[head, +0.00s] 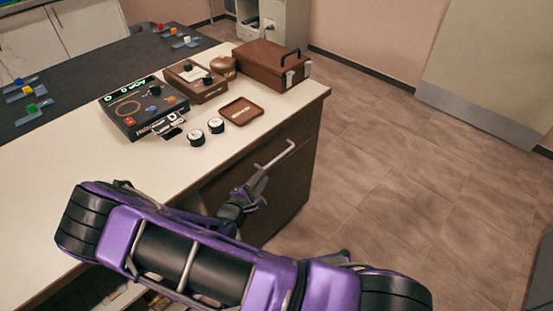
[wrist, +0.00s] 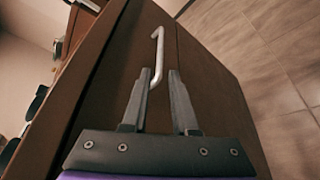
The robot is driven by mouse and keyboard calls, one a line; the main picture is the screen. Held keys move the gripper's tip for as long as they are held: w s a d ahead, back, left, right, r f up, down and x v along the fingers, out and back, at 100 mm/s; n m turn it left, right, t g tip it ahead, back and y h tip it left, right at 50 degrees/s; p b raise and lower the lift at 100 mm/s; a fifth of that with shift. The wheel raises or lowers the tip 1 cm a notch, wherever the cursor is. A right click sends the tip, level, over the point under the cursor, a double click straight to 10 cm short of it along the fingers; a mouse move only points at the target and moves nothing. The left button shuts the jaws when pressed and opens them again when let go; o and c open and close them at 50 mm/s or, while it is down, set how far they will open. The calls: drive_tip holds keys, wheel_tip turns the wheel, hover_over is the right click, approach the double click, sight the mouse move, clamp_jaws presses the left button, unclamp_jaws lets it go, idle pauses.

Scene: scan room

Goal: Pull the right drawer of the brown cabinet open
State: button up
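The brown cabinet (head: 292,192) stands under the pale countertop, and its drawer front (head: 300,132) looks flush with it. A grey bar handle (head: 278,156) is on this front; it also shows in the wrist view (wrist: 157,46), where it runs down towards my fingers. My gripper (head: 258,182) is at the near end of the handle. In the wrist view my gripper (wrist: 160,75) is open, with one finger on each side of the handle's near part. A gap shows beside the right finger. My arm hides the cabinet's left part.
The countertop (head: 60,185) holds a control box (head: 140,108), a brown case (head: 268,66), a small brown tray (head: 241,111) and two round dials (head: 206,131) near the edge above the handle. The tiled floor (head: 400,200) to the right is clear.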

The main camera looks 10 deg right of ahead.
sight(274, 161)
drive_tip(key=b+x, duration=0.1)
drive_tip(key=x, duration=1.1)
drive_tip(key=shift+a, duration=0.1)
drive_tip(key=shift+c, duration=0.2)
clamp_jaws()
idle(0.8)
